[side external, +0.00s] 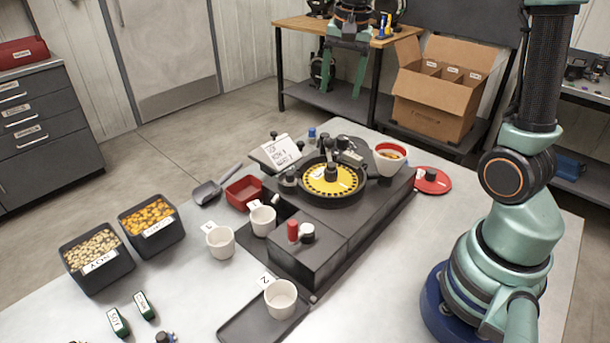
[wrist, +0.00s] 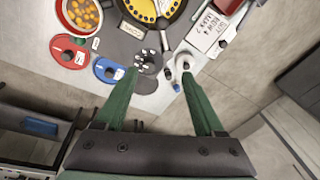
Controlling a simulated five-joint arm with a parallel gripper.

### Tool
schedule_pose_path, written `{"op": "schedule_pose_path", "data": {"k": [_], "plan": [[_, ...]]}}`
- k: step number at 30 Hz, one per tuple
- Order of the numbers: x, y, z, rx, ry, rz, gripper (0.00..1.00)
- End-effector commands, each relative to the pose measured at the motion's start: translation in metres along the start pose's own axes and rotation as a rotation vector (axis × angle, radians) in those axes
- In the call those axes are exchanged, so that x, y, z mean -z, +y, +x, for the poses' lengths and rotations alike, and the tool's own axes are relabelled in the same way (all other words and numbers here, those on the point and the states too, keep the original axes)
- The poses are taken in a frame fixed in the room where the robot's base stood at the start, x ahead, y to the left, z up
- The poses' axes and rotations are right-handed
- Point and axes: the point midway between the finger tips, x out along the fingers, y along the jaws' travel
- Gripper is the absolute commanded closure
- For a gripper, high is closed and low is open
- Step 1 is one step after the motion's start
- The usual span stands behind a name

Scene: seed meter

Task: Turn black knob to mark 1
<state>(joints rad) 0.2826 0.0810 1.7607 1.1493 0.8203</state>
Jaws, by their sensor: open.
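The seed meter (side external: 350,225) is a dark grey machine with a yellow seed disc (side external: 333,180) in a black ring. Dark knobs and posts stand around the disc; one black knob (side external: 343,143) is at its far side. In the wrist view, a dark round knob-like part with white marks (wrist: 146,60) lies just beyond my left fingertip; I cannot read its marks or tell which is mark 1. My gripper (side external: 342,93) is open and empty, its green fingers apart, high above the machine's far end. The wrist view shows both fingers (wrist: 160,75) with nothing between them.
A bowl of seeds (side external: 390,160) and a red disc (side external: 432,181) sit at the machine's right. A written card (side external: 281,152) stands tilted behind left. White cups (side external: 281,298), a red tray (side external: 244,192) and seed bins (side external: 96,262) are left and front.

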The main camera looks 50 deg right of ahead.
Motion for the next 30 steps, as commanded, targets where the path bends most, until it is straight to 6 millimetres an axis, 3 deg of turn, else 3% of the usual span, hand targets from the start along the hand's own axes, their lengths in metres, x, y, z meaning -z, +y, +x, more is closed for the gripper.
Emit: {"op": "schedule_pose_path", "data": {"k": [1,6,12,20,30], "plan": [[0.015,0.000,0.011,-0.026,-0.018,0.086,0.30],[0.050,0.004,0.037,-0.091,-0.055,0.329,0.30],[0.070,0.008,0.053,-0.129,-0.072,0.474,0.30],[0.069,0.012,0.075,-0.138,-0.077,0.492,0.30],[0.062,0.018,0.139,-0.137,-0.076,0.490,0.30]]}}
